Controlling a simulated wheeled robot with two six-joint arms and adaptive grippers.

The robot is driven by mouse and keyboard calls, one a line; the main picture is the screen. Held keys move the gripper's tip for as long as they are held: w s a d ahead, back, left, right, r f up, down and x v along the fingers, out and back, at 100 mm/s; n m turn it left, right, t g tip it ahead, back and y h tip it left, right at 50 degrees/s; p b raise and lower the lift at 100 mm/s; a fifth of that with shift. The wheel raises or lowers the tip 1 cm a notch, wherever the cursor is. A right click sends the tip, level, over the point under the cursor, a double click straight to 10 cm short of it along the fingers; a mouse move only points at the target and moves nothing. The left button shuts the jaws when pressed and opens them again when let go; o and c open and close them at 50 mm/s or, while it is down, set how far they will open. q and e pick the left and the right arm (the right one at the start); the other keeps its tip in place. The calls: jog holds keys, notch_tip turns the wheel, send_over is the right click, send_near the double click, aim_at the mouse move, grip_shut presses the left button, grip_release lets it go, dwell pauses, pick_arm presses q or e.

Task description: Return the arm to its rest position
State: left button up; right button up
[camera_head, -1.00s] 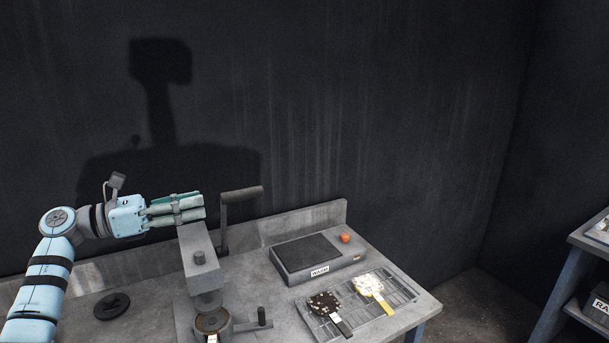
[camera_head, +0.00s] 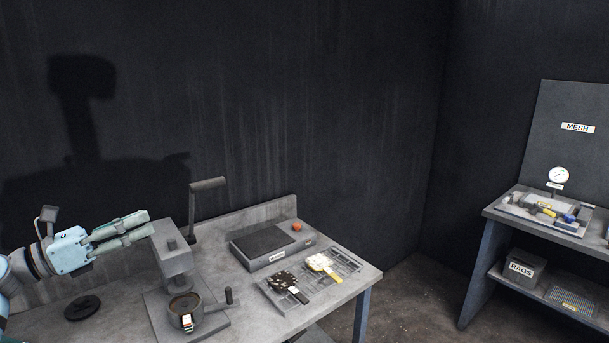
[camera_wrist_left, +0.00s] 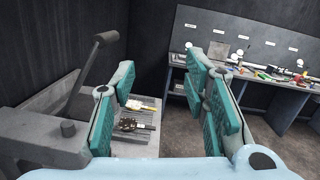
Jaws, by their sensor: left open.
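My left gripper (camera_head: 122,231) is at the left of the head view, raised above the bench beside the press head. Its two finger pads are apart and nothing is between them. The left wrist view shows the green-padded fingers (camera_wrist_left: 165,100) spread, with the bench and the far shelf seen between and beyond them. The lever press (camera_head: 175,260) stands just right of the gripper, its crank handle (camera_head: 208,184) sticking up. I cannot tell if the gripper touches the press. My right gripper is not in view.
On the bench are a grey scale box (camera_head: 270,246) with an orange knob (camera_head: 296,227), a dark brush-like tool (camera_head: 288,286), a yellow one (camera_head: 322,264) on a rack, and a dark disc (camera_head: 82,308). A second bench with a RAGS box (camera_head: 524,267) stands at right, floor between.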

pick_arm(q)
jog(key=s+f+m+y, duration=0.4)
jog(key=f+m+y, duration=0.2)
jog(key=f+m, duration=0.45)
jog(key=s+f+m+t+y, duration=0.1)
jog(key=s+f+m+y, duration=0.3)
jog(key=f+m+y, duration=0.65)
jog(key=s+f+m+y, duration=0.25)
jog(key=f+m, duration=0.45)
jog(key=m, duration=0.7)
jog(key=s+d+f+n+g+h, duration=0.1)
jog(key=s+d+f+n+g, duration=0.2)
jog(key=s, duration=0.5)
jog(key=s+d+f+n+g+h, duration=0.1)
jog(key=s+d+f+g, duration=0.3)
jog(key=s, duration=0.4)
jog(key=s+d+f+n+g+h, duration=0.1)
jog(key=s+f+n+g+h, duration=0.15)
jog(key=s+f, duration=0.45)
jog(key=s+a+f+g, duration=0.1)
jog(key=s+f, duration=0.2)
jog(key=f, duration=0.7)
jog(key=s+a+f+g, duration=0.1)
jog(key=s+f, duration=0.1)
jog(key=f, duration=0.9)
jog(key=s+f+g, duration=0.1)
jog(key=s+f, duration=0.8)
jog(key=s, duration=0.4)
jog(key=shift+f+y, duration=0.25)
jog(key=shift+y, duration=0.2)
